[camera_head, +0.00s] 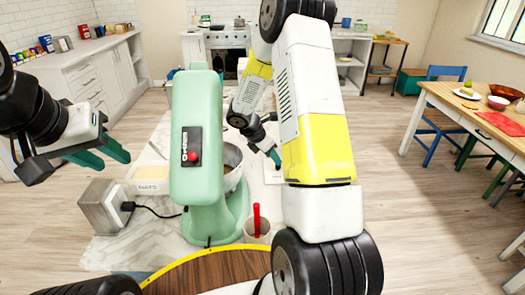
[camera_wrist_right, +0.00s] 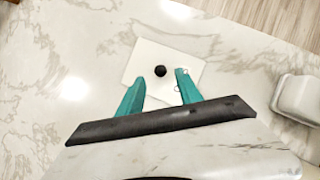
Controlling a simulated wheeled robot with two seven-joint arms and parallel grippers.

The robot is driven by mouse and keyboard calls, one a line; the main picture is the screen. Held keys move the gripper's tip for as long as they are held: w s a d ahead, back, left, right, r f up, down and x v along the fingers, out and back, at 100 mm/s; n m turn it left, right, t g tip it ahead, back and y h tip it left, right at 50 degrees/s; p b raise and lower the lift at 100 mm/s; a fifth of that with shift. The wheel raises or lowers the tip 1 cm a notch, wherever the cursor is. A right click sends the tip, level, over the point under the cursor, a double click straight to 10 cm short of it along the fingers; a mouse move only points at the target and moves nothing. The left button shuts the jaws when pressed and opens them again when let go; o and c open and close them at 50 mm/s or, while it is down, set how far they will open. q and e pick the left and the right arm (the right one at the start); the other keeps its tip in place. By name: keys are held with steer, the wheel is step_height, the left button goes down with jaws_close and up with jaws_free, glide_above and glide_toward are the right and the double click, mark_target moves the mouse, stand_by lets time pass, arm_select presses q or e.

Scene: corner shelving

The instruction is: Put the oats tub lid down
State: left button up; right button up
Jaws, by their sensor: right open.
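A flat white square lid with a black knob (camera_wrist_right: 148,58) lies on the marble top in the right wrist view. Only part of a pale flat shape (camera_head: 273,173) shows there in the head view. My right gripper (camera_wrist_right: 161,78) is open, its two teal fingers apart on either side of the knob line, with nothing gripped between them. In the head view my right gripper (camera_head: 275,156) is beyond the mixer, partly behind my own arm. My left gripper (camera_head: 114,162) is open and empty, in the air at the left. A cream box with dark lettering (camera_head: 151,187) stands left of the mixer; its text is unclear.
A mint stand mixer (camera_head: 197,150) with a bowl stands mid-counter. A grey metal box (camera_head: 106,207) with a cord is at left, a cup with a red handle (camera_head: 257,228) in front. A white container (camera_wrist_right: 298,98) is at the wrist view's right edge. Marble around the lid is mostly clear.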

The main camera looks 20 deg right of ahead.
steer(key=s+a+r+m+y, duration=0.1)
steer(key=s+a+r+m, duration=0.1)
steer(key=s+r+m, duration=0.5)
steer(key=s+a+r+m+y, duration=0.1)
steer(key=s+r+m, duration=0.25)
steer(key=r, duration=0.75)
steer(key=s+a+r+m+t+y, duration=0.2)
steer(key=s+a+r+m+y, duration=0.1)
steer(key=s, duration=0.5)
steer(key=s+a+r+m+t+y, duration=0.2)
steer(key=s+a+r+m, duration=0.4)
steer(key=s+r+m, duration=0.1)
steer(key=shift+s+r+m+y, duration=0.15)
steer(key=shift+s+m+y, duration=0.25)
steer(key=shift+s, duration=0.5)
